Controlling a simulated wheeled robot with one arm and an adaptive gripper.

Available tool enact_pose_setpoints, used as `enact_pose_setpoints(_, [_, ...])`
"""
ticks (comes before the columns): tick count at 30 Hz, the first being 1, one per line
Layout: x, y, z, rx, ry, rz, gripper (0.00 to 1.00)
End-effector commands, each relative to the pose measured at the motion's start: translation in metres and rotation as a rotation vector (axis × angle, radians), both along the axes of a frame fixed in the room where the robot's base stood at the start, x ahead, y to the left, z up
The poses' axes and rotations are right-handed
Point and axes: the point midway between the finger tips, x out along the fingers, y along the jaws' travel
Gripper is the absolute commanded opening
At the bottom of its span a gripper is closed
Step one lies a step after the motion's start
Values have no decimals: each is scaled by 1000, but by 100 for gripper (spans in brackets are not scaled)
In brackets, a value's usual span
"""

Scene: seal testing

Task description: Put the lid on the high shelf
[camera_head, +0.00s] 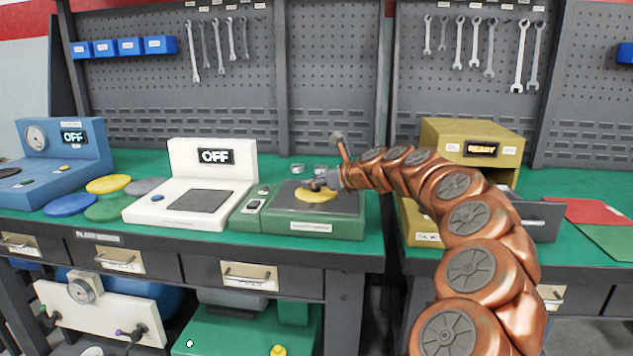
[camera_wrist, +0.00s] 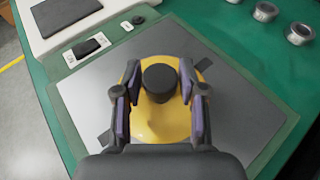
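A yellow round lid (camera_head: 316,195) with a dark knob lies on the dark plate of a green device (camera_head: 300,226). In the wrist view the lid (camera_wrist: 160,124) is right below my gripper (camera_wrist: 160,92). The gripper is open, with one purple-padded finger on each side of the knob and small gaps showing. In the head view the gripper (camera_head: 322,183) partly covers the lid. I cannot make out for certain which surface is the high shelf.
Yellow (camera_head: 108,184), blue (camera_head: 70,204), green and grey discs lie left of a white device (camera_head: 210,160) reading OFF. A mustard cabinet (camera_head: 470,137) reading READY stands behind my arm, with a grey drawer front beside it. Several small metal cylinders (camera_wrist: 266,11) stand behind the plate.

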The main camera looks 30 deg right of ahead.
Motion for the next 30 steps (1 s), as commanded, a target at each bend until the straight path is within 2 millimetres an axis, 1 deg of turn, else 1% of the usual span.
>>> enact_pose_setpoints(1, [0,0,0,0,0,0,49])
enact_pose_setpoints(3, [0,0,0,0,0,0,56])
enact_pose_setpoints(12, [0,0,0,0,0,0,56])
enact_pose_setpoints(15, [-1,-1,3,0,0,0,56])
enact_pose_setpoints(20, [-18,-3,12,1,0,1,56])
enact_pose_setpoints(24, [-40,-9,22,1,-2,-2,56])
enact_pose_setpoints(30, [-70,-14,33,1,1,1,56])
